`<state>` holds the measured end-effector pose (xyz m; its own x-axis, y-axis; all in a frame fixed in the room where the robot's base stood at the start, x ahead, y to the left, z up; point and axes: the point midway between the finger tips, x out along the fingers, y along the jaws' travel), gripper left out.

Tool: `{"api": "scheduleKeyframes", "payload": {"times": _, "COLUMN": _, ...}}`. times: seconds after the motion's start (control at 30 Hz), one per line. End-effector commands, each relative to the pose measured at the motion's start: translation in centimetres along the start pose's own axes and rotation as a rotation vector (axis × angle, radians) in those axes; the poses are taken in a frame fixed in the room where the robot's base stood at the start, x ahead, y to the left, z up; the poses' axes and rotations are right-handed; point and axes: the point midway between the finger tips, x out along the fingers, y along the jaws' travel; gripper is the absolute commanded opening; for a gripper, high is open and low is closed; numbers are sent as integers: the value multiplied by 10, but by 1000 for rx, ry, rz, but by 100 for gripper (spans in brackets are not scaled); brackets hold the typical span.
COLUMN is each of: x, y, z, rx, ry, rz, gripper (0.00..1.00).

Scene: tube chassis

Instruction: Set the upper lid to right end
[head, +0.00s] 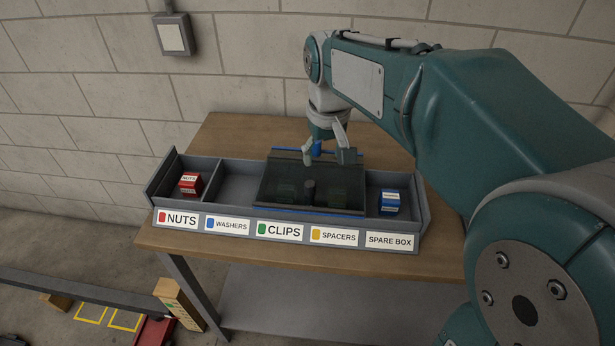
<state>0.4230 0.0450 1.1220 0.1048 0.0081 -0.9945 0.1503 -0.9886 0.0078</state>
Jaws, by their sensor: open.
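A dark see-through lid panel (285,172) covers the middle of the long grey tray, over the clips and spacers sections. Blue strips show along its back and front edges. A dark upright knob (310,190) shows at its middle. I cannot clearly tell the upper lid from any lid under it. My gripper (327,158) is open and points down over the back part of the panel. A small blue piece (317,147) shows between its fingers; I cannot tell whether they touch it. Dim shapes show under the panel.
The grey tray (213,223) stands on a wooden table (235,130). The nuts section at left holds a red box (190,183); the washers section is uncovered and looks empty. A blue box (390,202) sits in the uncovered right-end section. My arm fills the right side.

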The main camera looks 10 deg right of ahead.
Motion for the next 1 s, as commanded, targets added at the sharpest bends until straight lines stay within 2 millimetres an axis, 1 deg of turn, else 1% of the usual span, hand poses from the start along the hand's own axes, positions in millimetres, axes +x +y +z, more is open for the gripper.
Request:
{"api": "scheduleKeyframes", "payload": {"times": 0.03, "x": 7, "y": -2, "z": -12, "rx": -10, "ry": -27, "rz": -2, "gripper": 71}}
{"api": "scheduleKeyframes", "payload": {"times": 0.1, "x": 14, "y": -5, "z": -24, "rx": -20, "ry": -53, "rz": -3, "gripper": 71}}
{"api": "scheduleKeyframes", "payload": {"times": 0.2, "x": 22, "y": -9, "z": -38, "rx": -32, "ry": -84, "rz": -5, "gripper": 71}}
{"api": "scheduleKeyframes", "payload": {"times": 0.3, "x": 27, "y": -11, "z": -45, "rx": -39, "ry": -102, "rz": -5, "gripper": 71}}
{"api": "scheduleKeyframes", "payload": {"times": 0.43, "x": 32, "y": -12, "z": -47, "rx": -41, "ry": -108, "rz": -6, "gripper": 71}}
{"api": "scheduleKeyframes", "payload": {"times": 0.53, "x": 43, "y": -12, "z": -45, "rx": -41, "ry": -110, "rz": -6, "gripper": 71}}
{"api": "scheduleKeyframes", "payload": {"times": 0.8, "x": 92, "y": -12, "z": -40, "rx": -41, "ry": -111, "rz": -6, "gripper": 71}}
{"api": "scheduleKeyframes", "payload": {"times": 1.0, "x": 123, "y": -12, "z": -37, "rx": -40, "ry": -108, "rz": -6, "gripper": 71}}
